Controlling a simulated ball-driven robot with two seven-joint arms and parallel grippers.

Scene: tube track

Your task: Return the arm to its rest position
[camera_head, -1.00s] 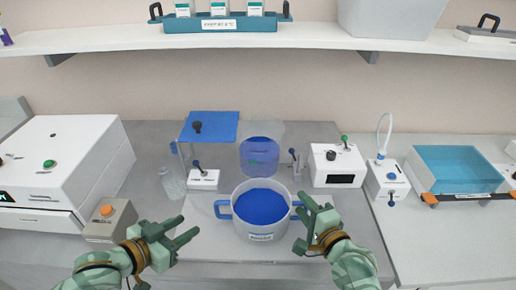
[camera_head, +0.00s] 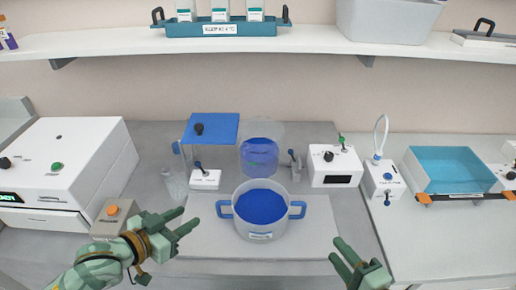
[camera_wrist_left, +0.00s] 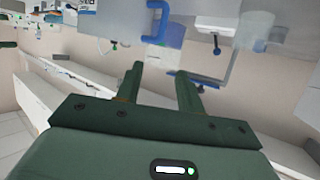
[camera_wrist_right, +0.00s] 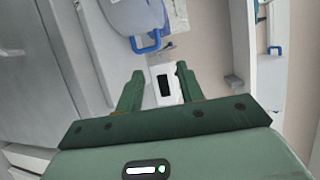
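The pot (camera_head: 261,230) has blue handles and blue contents and stands on a pale mat (camera_head: 205,240).
A clear vessel with blue liquid (camera_head: 259,158) stands behind the pot. A white box with a dark display (camera_head: 336,168) and a tubed device (camera_head: 383,180) are at right, near a teal basin (camera_head: 450,170). A box with an orange button (camera_head: 112,212) sits near my left gripper.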

